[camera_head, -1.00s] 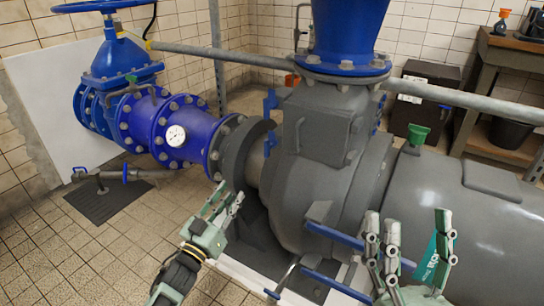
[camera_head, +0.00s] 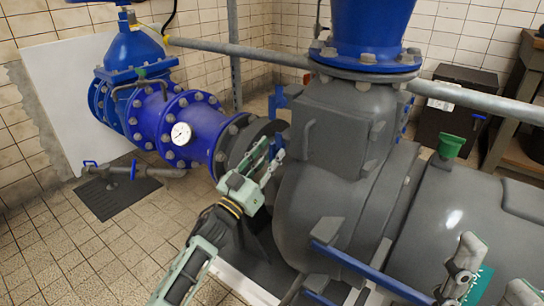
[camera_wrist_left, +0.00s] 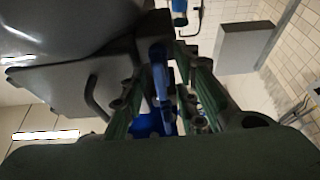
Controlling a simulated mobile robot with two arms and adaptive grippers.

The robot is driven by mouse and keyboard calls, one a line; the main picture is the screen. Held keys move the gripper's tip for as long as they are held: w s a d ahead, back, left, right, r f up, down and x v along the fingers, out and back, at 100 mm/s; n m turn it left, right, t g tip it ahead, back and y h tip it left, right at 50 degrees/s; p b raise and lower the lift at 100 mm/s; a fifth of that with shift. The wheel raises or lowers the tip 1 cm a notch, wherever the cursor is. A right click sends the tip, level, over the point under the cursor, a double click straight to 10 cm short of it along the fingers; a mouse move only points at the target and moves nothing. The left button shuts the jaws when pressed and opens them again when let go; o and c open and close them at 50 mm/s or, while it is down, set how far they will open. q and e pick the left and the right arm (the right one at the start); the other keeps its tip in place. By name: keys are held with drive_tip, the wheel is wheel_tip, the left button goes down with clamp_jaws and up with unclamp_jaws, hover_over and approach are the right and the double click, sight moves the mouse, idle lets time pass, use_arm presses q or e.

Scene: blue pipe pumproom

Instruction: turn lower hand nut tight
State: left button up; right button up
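Two blue hand nuts sit on the left side of the grey pump housing (camera_head: 335,130), one above the other. The upper nut (camera_head: 277,101) is clear in the head view. The lower nut (camera_head: 279,136) is partly hidden by my left gripper (camera_head: 270,157), which reaches up to it from below. In the left wrist view, blue metal (camera_wrist_left: 160,75) shows between the two separated fingers of my left gripper (camera_wrist_left: 158,85); contact cannot be made out. My right gripper (camera_head: 495,275) is at the lower right edge, partly cut off, with its fingers apart and nothing seen between them.
A blue pipe (camera_head: 205,130) with a gauge (camera_head: 181,134) runs into the pump from the left. A blue bar (camera_head: 365,270) crosses in front of the pump. A grey rail (camera_head: 270,55) passes behind. Tiled floor (camera_head: 75,255) at the left is open.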

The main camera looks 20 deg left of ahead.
use_arm(q)
drive_tip(key=shift+w+d+r, duration=0.15)
drive_tip(key=shift+w, duration=0.25)
drive_tip(key=shift+c, duration=0.4)
clamp_jaws()
